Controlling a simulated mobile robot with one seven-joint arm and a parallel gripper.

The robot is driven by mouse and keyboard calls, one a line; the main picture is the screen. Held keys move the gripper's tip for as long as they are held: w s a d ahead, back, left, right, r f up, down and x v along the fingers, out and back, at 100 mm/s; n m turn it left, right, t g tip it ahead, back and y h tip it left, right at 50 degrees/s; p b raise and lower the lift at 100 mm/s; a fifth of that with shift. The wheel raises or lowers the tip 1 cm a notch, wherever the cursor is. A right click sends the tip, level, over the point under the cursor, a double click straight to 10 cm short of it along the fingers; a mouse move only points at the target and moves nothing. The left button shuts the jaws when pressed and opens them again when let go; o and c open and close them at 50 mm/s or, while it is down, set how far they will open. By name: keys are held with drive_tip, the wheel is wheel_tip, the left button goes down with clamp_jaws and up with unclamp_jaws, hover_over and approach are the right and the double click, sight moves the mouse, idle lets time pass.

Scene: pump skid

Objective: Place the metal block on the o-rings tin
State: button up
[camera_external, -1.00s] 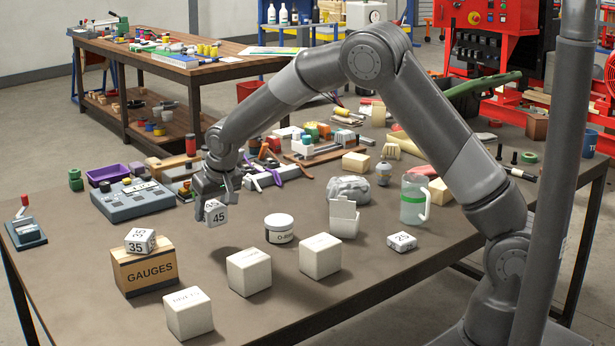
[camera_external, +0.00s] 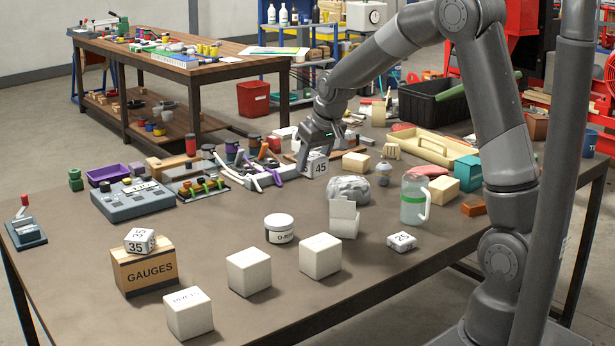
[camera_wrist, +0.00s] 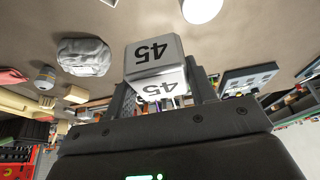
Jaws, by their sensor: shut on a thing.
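My gripper (camera_external: 318,150) is shut on a pale metal block (camera_external: 316,166) marked 45, holding it over the back middle of the table. The block also shows between my fingers in the wrist view (camera_wrist: 154,62). The o-rings tin (camera_external: 279,229) is a round white tub with a dark label band, standing upright on the table, nearer the camera and left of my gripper. Its top is bare. A similar block (camera_external: 140,241) marked 35 sits on the GAUGES box, and another small marked block (camera_external: 401,240) lies on the table at the right.
The GAUGES box (camera_external: 145,270) is at the left. Tabletop left of the tin is clear.

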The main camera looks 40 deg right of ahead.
drive_tip(key=shift+s+d+r, duration=0.25)
drive_tip(key=shift+s+d, duration=0.55)
drive_tip(key=shift+d, duration=0.25)
hover_over(275, 217)
drive_tip(key=s, duration=0.2)
drive_tip(key=f, duration=0.7)
drive_tip(key=shift+w, duration=0.25)
drive_tip(key=shift+f, duration=1.95)
drive_tip(key=shift+f, duration=0.1)
drive_tip(key=o, duration=1.2)
